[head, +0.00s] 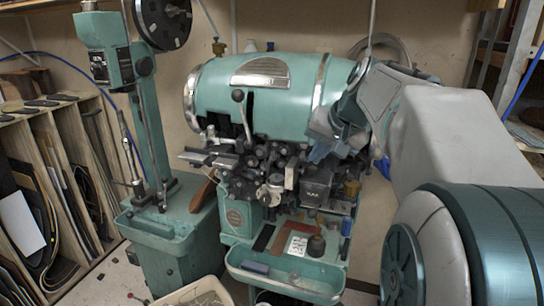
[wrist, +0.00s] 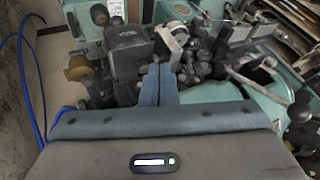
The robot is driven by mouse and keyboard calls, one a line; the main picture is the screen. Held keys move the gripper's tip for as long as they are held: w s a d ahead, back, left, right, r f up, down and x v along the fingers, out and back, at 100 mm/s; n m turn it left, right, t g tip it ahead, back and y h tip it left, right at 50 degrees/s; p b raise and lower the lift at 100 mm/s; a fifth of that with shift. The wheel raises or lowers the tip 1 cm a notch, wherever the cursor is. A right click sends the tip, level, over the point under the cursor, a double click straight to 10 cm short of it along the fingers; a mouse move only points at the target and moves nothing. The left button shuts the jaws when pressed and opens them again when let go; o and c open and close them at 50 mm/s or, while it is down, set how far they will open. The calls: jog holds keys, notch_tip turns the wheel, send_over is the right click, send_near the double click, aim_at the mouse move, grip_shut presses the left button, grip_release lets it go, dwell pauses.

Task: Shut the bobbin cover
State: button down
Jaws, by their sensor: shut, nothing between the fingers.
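The teal stitching machine (head: 255,85) stands in the middle of the head view, with a dense cluster of dark and metal parts under its drum. A dark box-like part with pale lettering (head: 317,188) sits at the right of this cluster. It also shows in the wrist view (wrist: 128,48), left of my fingers. I cannot tell for sure which part is the bobbin cover, or whether it is open. My gripper (head: 319,156) is above the dark box in the head view. In the wrist view my gripper (wrist: 159,70) has its blue fingers together and empty, pointing at the cluster; contact is unclear.
A teal tray (head: 285,283) with small items juts out below the machine. A black-knobbed lever (head: 239,97) rises at the cluster's left. A teal column (head: 145,120) stands further left, beside a wooden rack (head: 75,135). A shelf is at the far right.

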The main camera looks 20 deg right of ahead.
jog(key=w+d+r, duration=0.2)
jog(key=p, duration=0.2)
send_near(298, 169)
jog(key=shift+m+t, duration=0.3)
jog(key=x, duration=0.5)
jog(key=shift+d+f, duration=0.1)
jog(key=shift+f, duration=0.25)
